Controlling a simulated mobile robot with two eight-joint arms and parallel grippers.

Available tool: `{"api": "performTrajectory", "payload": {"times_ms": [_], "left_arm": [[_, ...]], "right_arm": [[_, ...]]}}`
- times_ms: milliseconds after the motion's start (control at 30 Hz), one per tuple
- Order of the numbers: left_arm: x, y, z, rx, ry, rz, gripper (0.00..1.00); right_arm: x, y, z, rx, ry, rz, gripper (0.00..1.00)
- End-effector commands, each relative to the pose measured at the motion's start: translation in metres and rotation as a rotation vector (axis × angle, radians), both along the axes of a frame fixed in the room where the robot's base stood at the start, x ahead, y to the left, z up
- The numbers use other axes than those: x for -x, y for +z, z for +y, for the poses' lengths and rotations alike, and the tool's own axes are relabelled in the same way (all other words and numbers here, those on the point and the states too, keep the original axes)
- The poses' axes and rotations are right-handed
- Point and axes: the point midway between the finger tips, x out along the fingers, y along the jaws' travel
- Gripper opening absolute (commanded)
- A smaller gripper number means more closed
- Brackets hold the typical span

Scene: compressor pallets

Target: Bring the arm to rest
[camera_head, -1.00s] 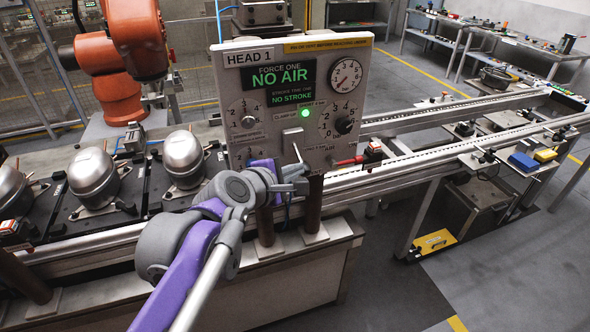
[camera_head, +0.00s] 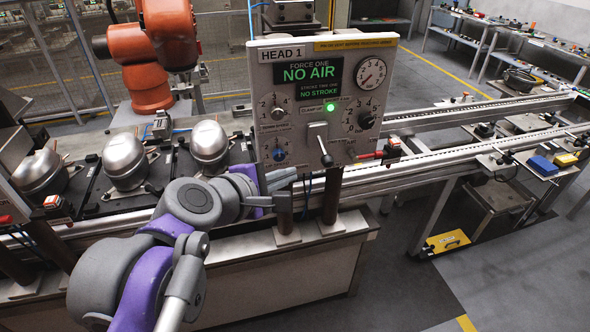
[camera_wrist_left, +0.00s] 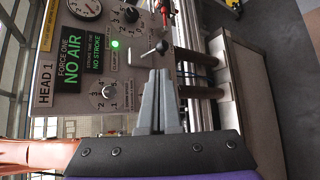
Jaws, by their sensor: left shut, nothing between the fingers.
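My left arm comes in from the lower left of the head view, purple and grey. Its gripper (camera_head: 287,180) is in front of the lower part of the HEAD 1 control panel (camera_head: 262,105), left of its lever. In the left wrist view the two grey fingers (camera_wrist_left: 158,92) are together and hold nothing. The panel (camera_wrist_left: 60,108) has dials, a lit green lamp (camera_head: 330,107) and a green display (camera_head: 308,75) reading NO AIR and NO STROKE. Its black-knobbed lever (camera_head: 325,158) points downward, apart from the fingers. My right gripper does not show.
Silver domed compressors (camera_head: 125,161) stand on dark pallets at the left. A conveyor rail (camera_head: 440,158) runs to the right behind the panel. An orange robot arm (camera_head: 168,35) stands behind. Open floor (camera_head: 400,300) lies at the lower right.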

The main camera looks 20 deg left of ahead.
Motion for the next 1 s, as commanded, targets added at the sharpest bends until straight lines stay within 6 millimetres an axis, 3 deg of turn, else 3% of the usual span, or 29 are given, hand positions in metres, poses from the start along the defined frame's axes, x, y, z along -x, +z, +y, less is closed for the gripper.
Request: {"api": "performTrajectory", "payload": {"times_ms": [467,567,667,833,1000], "left_arm": [[0.002,0.001,0.0,-0.001,0.0,0.0,0.0],[0.004,-0.009,-0.003,-0.048,-0.032,0.005,0.0],[0.015,-0.044,-0.012,-0.22,-0.148,0.027,0.0],[0.057,-0.147,-0.024,-0.724,-0.512,0.09,0.0],[0.109,-0.236,-0.01,-1.179,-0.888,0.159,0.0]], "right_arm": [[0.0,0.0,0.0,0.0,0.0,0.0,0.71],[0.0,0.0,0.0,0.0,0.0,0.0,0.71],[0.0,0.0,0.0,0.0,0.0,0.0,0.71],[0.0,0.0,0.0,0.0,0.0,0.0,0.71],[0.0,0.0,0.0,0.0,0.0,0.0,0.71]]}}
